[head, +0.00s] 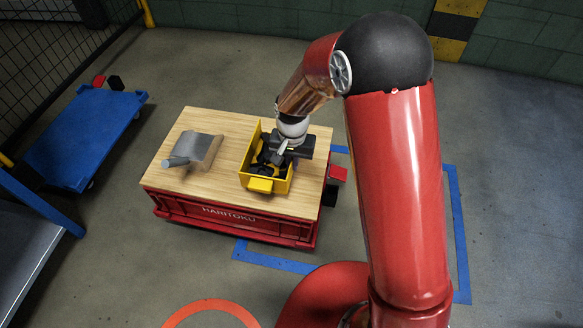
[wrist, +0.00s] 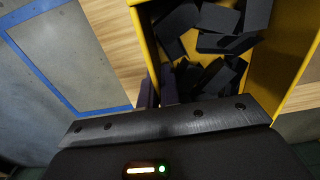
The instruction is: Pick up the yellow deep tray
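The yellow deep tray (head: 278,184) stands on the wooden top of a red cart, with dark blocks inside it. A yellow tab sticks out at its near end. In the wrist view its yellow walls (wrist: 290,50) run either side of the dark blocks. My gripper (head: 287,147) is over the right side of the tray, pointing down. In the wrist view dark finger shapes (wrist: 157,92) appear on both sides of one tray wall. Their tips are mostly hidden by the gripper body, and I cannot tell whether they press on the wall.
A grey metal part (head: 197,150) lies left of the tray on the cart's wooden top (head: 222,118). Bare wood lies between them. A blue trolley (head: 80,140) stands on the floor at the left. Blue tape (head: 457,230) marks the floor around the cart.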

